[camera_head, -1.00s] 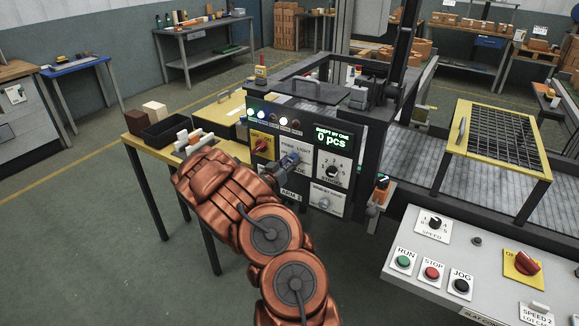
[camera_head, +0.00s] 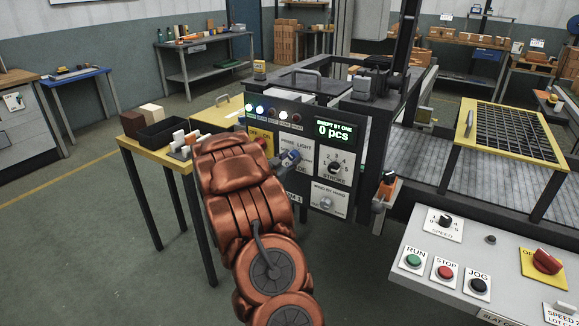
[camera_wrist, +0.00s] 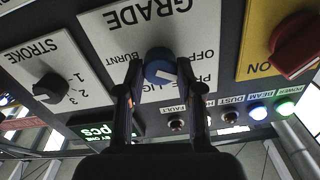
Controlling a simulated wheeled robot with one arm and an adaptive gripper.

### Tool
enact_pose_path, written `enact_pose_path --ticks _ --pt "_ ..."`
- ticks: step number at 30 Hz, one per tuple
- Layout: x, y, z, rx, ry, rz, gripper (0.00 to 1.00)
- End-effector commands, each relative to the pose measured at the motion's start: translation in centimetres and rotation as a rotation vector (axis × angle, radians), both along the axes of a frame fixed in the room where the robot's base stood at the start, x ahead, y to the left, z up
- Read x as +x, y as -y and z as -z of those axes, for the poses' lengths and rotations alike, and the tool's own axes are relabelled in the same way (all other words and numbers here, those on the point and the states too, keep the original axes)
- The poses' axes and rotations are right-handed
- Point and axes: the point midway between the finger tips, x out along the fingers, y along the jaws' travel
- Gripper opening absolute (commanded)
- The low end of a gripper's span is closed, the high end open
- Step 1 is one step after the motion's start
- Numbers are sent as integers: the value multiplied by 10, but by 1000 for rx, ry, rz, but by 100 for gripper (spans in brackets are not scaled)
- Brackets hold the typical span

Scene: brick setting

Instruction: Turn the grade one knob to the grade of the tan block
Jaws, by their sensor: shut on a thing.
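The grade knob (camera_wrist: 160,66) is a blue dial with a white mark on a white plate lettered GRADE, which appears upside down in the wrist view. The mark points to the lower right there; I cannot tell exactly which label it meets. BURNT, OFF and a partly covered LIGHT label surround it. My gripper (camera_wrist: 162,92) is shut on the knob, one finger on each side. The pale tan block (camera_head: 152,111) stands beside a dark brown block (camera_head: 132,124) on the yellow table (camera_head: 137,146).
The stroke knob (camera_wrist: 50,88) is on one side of the grade plate, and a red switch (camera_wrist: 294,46) on yellow is on the other. A black tray (camera_head: 165,134) and white pieces lie by the blocks. A button console (camera_head: 470,255) stands at right.

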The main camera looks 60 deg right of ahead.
Motion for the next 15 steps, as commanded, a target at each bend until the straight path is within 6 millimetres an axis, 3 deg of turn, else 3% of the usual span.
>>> enact_pose_path --ticks 15 --pt "-1 0 4 14 369 2 1"
